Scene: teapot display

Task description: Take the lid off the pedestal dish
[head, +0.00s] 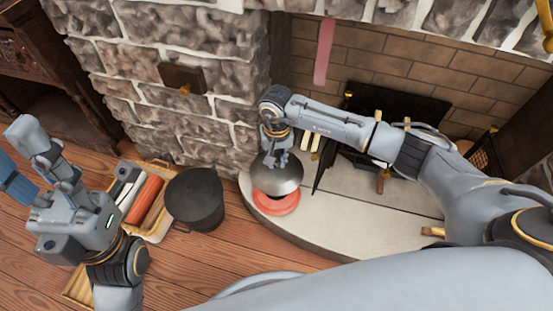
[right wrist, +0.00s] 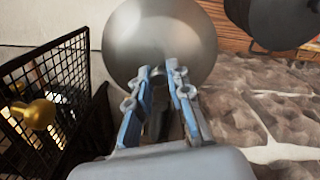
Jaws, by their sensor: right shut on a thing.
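A grey metal dome lid (head: 276,178) is over the red dish (head: 277,206) on the pale hearth. The lid covers the far part of the dish, and the dish's near rim shows below it. Whether the lid touches the dish I cannot tell; the pedestal is hidden. My right gripper (head: 275,157) points down and is shut on the top of the lid. In the right wrist view the blue-padded fingers of the gripper (right wrist: 163,80) meet in front of the lid (right wrist: 160,40). My left gripper (head: 28,160) is at the left edge, away from the dish, partly cut off.
A black pot (head: 195,199) stands on the wood floor left of the hearth, beside a tray (head: 158,232) of items. The stone wall (head: 175,100) rises behind. A black mesh screen (right wrist: 50,90) with a brass knob shows in the right wrist view. The hearth's front right is mostly bare.

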